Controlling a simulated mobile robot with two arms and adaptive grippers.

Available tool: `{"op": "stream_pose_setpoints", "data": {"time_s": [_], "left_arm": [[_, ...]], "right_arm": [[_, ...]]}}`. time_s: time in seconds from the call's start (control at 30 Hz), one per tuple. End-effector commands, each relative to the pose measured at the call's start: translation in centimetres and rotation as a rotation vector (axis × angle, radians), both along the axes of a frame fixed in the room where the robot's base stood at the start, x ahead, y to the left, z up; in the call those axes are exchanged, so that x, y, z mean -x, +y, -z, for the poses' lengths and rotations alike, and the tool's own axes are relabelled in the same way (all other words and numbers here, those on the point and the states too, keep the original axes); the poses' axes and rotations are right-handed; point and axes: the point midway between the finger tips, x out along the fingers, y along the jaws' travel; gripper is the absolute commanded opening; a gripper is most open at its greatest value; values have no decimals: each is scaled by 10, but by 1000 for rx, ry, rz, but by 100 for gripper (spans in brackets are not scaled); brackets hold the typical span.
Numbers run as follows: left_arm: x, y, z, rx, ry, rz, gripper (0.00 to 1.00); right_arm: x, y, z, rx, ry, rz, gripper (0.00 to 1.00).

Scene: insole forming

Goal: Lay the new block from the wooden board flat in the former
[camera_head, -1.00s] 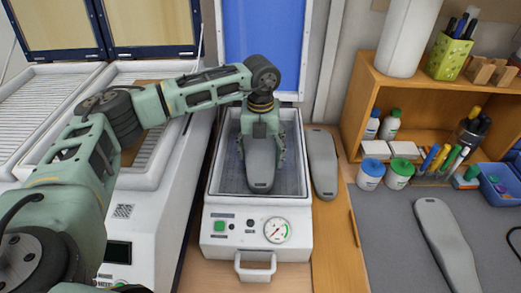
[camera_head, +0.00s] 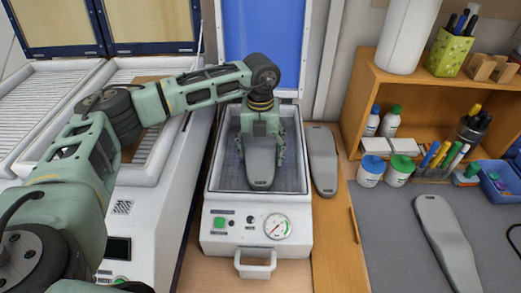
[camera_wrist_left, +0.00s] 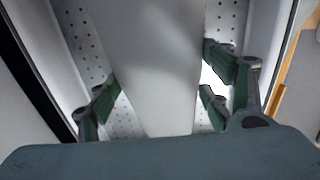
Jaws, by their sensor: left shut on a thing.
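The former (camera_head: 294,205) is a white machine with an open, recessed bed, a green button, a dial and a front handle. My left gripper (camera_head: 260,155) is over the bed and shut on a grey insole-shaped block (camera_head: 261,172). In the left wrist view the fingers (camera_wrist_left: 170,95) lie on both sides of the block (camera_wrist_left: 155,60), with the perforated bed (camera_wrist_left: 85,45) below. I cannot tell whether the block touches the bed. A second grey block (camera_head: 322,160) lies on the wooden board (camera_head: 335,235) right of the former. My right gripper is not in view.
Another grey block (camera_head: 447,240) lies on the grey mat (camera_head: 390,225) at the right. A wooden shelf (camera_head: 365,85) holds bottles and pots. The former's blue lid (camera_head: 262,40) stands open behind the bed. A white heater (camera_head: 150,190) stands at left.

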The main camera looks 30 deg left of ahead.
Motion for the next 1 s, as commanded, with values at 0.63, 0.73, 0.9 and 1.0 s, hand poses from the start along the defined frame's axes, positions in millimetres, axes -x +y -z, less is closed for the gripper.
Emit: {"op": "stream_pose_setpoints", "data": {"time_s": [0.63, 0.73, 0.9, 1.0], "left_arm": [[1, 0, 1, -1, 3, 0, 94], [0, 0, -4, 0, 1, 0, 94], [-1, 0, -30, 0, -3, 0, 94], [-1, 0, -52, 1, -4, -1, 94]], "right_arm": [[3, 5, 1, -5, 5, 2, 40], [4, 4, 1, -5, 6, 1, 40], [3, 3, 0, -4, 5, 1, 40], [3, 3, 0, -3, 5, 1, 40]]}}
